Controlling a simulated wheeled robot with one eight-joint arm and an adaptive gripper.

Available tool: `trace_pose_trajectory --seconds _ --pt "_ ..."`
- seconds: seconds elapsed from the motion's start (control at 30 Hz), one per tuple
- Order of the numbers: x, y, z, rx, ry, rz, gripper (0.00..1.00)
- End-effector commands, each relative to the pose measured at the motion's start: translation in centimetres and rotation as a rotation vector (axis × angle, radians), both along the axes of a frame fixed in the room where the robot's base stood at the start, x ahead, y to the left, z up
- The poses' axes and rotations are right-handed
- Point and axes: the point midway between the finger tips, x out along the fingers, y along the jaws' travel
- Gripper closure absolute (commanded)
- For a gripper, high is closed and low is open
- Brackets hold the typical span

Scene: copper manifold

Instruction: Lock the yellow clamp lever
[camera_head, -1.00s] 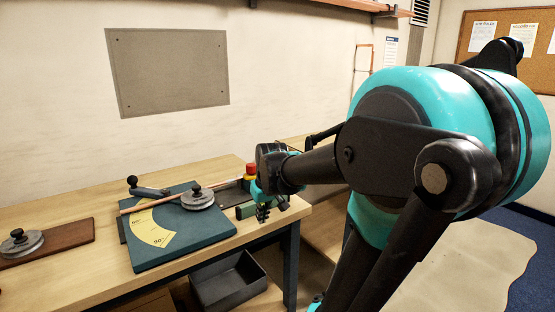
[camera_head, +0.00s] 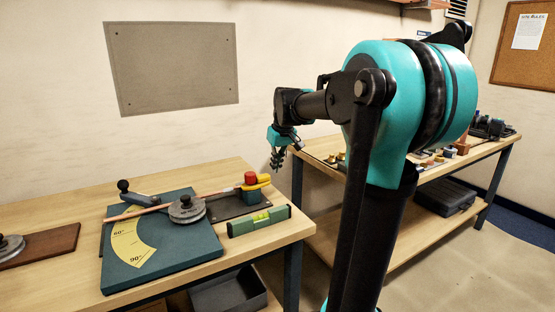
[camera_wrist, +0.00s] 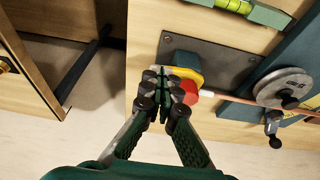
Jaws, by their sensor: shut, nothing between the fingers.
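The yellow clamp lever (camera_head: 264,180) is on the clamp at the right end of the bending board and lies roughly level, beside the clamp's red top (camera_head: 251,177). In the wrist view the yellow lever (camera_wrist: 187,63) and red top (camera_wrist: 189,91) are just beyond my fingertips, partly covered by them. The copper tube (camera_head: 143,208) runs left from the clamp past a grey disc. My gripper (camera_head: 278,163) is in the air, above and right of the clamp in the head view. Its fingers (camera_wrist: 165,88) are shut and empty. Contact with the lever does not show.
A green level (camera_head: 258,221) lies in front of the clamp, near the table's right end. The dark teal board (camera_head: 170,258) carries a yellow angle scale and a blue-grey handle (camera_head: 143,196). A second bench (camera_head: 455,165) with small parts stands behind right, past a gap.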

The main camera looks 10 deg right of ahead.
Motion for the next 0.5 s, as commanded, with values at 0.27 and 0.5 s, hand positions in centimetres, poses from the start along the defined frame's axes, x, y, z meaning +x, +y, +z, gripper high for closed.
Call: trace_pose_trajectory --seconds 0.27,0.5 --pt "1.9 0.7 -4.7 0.0 -0.001 0.001 1.0" --pt "4.4 1.4 -5.1 0.002 -0.002 0.0 1.0"
